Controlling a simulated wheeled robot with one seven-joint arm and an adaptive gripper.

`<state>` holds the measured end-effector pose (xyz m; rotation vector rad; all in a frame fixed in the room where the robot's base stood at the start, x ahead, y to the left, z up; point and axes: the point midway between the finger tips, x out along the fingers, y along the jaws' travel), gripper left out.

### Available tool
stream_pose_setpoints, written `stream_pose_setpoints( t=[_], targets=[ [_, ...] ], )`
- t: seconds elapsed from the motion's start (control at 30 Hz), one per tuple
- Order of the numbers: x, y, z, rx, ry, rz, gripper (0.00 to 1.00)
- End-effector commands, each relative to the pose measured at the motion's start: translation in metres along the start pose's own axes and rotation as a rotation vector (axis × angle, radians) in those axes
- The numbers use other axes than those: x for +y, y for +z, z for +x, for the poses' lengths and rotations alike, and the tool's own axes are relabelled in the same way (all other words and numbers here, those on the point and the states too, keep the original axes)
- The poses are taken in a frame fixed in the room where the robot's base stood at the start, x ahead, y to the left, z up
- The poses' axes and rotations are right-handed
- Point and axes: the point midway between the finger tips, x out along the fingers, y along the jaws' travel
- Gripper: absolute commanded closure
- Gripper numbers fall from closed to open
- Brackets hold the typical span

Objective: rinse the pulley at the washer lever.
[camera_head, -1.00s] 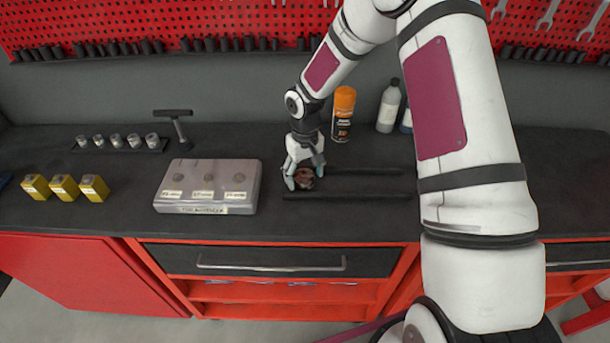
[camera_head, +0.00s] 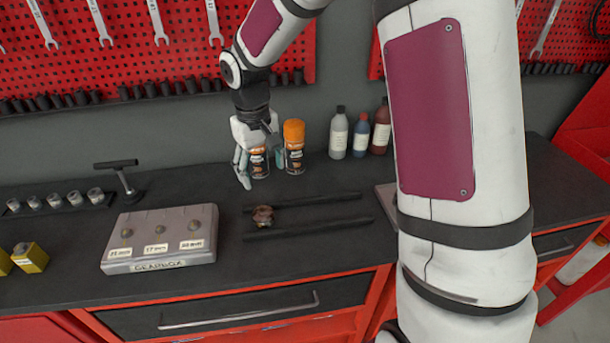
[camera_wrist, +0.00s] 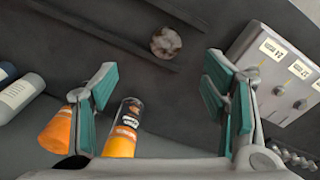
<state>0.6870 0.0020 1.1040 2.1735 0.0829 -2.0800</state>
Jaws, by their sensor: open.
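The pulley (camera_head: 263,215) is a small rusty-brown piece near the left end of two dark parallel rails on the bench. It also shows in the wrist view (camera_wrist: 165,43), beyond the fingertips. My gripper (camera_head: 260,172) is open, behind the pulley and apart from it, in front of an orange-capped spray can (camera_head: 260,163). In the wrist view, one orange can (camera_wrist: 123,130) shows between the open fingers, close to the left one; nothing is visibly gripped. A T-handled tool (camera_head: 117,166) stands at the left; I cannot tell if it is the washer lever.
A second orange-capped can (camera_head: 294,150) stands right of my gripper, with several bottles (camera_head: 338,135) beyond. A grey box with three knobs (camera_head: 160,238) lies left of the rails. My arm hides the bench's right part. Bench between box and rails is clear.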

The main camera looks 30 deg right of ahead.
Motion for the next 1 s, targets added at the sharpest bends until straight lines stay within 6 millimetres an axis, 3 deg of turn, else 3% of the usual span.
stream_pose_setpoints(
  t=[0.03,0.2,0.5,0.8,1.0],
  targets=[
    [0.000,0.010,-0.023,0.025,0.023,0.001,0.32],
    [0.002,0.051,-0.080,0.093,0.074,0.022,0.32],
    [-0.003,0.137,-0.153,0.234,0.093,0.079,0.32],
    [-0.016,0.221,-0.182,0.385,0.029,0.129,0.32],
    [-0.021,0.248,-0.183,0.438,-0.013,0.142,0.32]
  ],
)
